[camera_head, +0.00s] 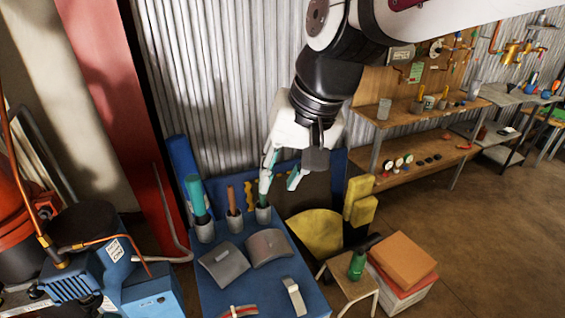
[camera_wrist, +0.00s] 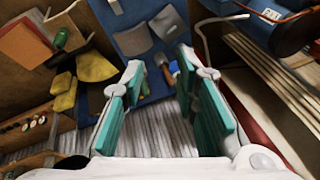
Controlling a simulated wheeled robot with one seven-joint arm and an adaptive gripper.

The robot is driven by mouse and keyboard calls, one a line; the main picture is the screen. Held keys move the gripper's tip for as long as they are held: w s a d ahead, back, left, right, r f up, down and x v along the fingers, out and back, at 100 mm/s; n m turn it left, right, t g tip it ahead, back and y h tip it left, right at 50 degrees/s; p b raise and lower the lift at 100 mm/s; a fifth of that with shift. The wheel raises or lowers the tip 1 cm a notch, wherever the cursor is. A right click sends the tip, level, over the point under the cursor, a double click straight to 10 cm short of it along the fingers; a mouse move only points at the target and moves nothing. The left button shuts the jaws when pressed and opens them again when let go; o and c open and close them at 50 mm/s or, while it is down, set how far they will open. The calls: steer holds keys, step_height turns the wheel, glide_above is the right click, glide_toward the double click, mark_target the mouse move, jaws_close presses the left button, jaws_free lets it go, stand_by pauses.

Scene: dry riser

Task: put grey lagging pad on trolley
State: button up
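Two curved pads lie on a blue surface below my gripper. The left one is plain grey (camera_head: 223,265) and also shows in the wrist view (camera_wrist: 168,22). The other is brownish grey (camera_head: 268,247). I cannot tell for sure which is the lagging pad. The blue surface (camera_head: 205,298) may be the trolley top; its wheels are not visible. My gripper (camera_head: 281,180) is open and empty, pointing down above the back edge of the blue surface, apart from the pads. In the wrist view its teal fingers (camera_wrist: 158,68) stand wide apart with nothing between them.
Upright cups holding tools, one green-handled (camera_head: 197,200), stand along the back left of the blue surface. A strap-like light piece (camera_head: 294,296) lies at its front. A stool with a green bottle (camera_head: 357,265), yellow pads (camera_head: 318,232) and stacked orange blocks (camera_head: 403,258) are right.

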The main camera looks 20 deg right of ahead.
steer(key=s+d+r+n+t+h, duration=0.1)
steer(key=s+d+n+t+h, duration=0.1)
steer(key=s, duration=0.7)
steer(key=shift+d+r+n, duration=0.25)
steer(key=shift+d+n, duration=0.4)
steer(key=shift+n, duration=0.05)
